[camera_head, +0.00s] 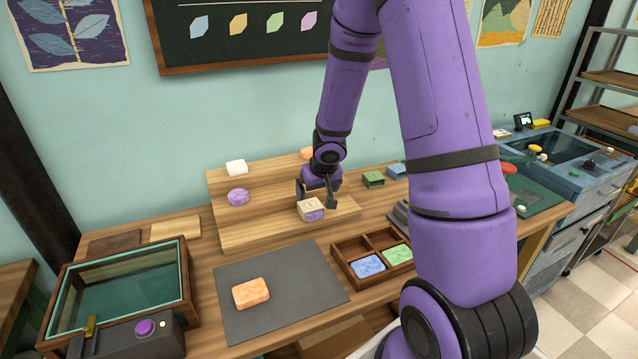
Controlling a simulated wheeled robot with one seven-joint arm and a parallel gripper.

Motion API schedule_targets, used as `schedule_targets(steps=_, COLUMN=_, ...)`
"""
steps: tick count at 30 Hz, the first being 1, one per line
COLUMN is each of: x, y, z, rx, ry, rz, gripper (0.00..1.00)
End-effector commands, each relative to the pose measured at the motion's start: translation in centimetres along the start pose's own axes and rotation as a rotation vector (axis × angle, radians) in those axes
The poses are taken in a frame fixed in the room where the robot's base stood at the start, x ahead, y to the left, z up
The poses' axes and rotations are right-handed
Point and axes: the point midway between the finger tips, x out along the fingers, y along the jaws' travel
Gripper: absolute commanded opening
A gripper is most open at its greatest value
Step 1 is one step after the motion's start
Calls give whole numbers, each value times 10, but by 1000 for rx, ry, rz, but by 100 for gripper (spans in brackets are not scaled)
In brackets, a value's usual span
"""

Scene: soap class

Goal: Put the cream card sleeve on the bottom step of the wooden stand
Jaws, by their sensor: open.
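The cream card sleeve (308,205) sits on the bottom step of the wooden stand (246,233), toward its right part. A purple soap shows at the sleeve's near end and seems to be inside it. My gripper (316,200) is open, pointing down, with one finger on each side of the sleeve. Whether the fingers touch it I cannot tell. Higher on the stand are a white soap (236,167), a purple soap (238,197) and an orange soap (306,153), partly hidden by my arm.
A green sleeve (373,179) and a blue sleeve (396,171) stand right of the stand. In front are a grey mat (300,290) with an orange soap (250,293) and a divided wooden tray (347,249) with blue and green soaps. A glass-topped box (185,275) is left.

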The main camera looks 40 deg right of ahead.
Motion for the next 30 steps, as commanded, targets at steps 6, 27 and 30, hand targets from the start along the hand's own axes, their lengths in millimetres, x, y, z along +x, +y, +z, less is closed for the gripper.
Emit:
schedule_targets(steps=6, x=-8, y=1, z=0, rx=4, ry=-1, rz=-3, gripper=96)
schedule_targets(steps=27, x=-40, y=0, z=-4, rx=-12, ry=16, rz=30, gripper=96)
schedule_targets(steps=30, x=-65, y=0, z=-9, rx=-30, ry=37, rz=81, gripper=96)
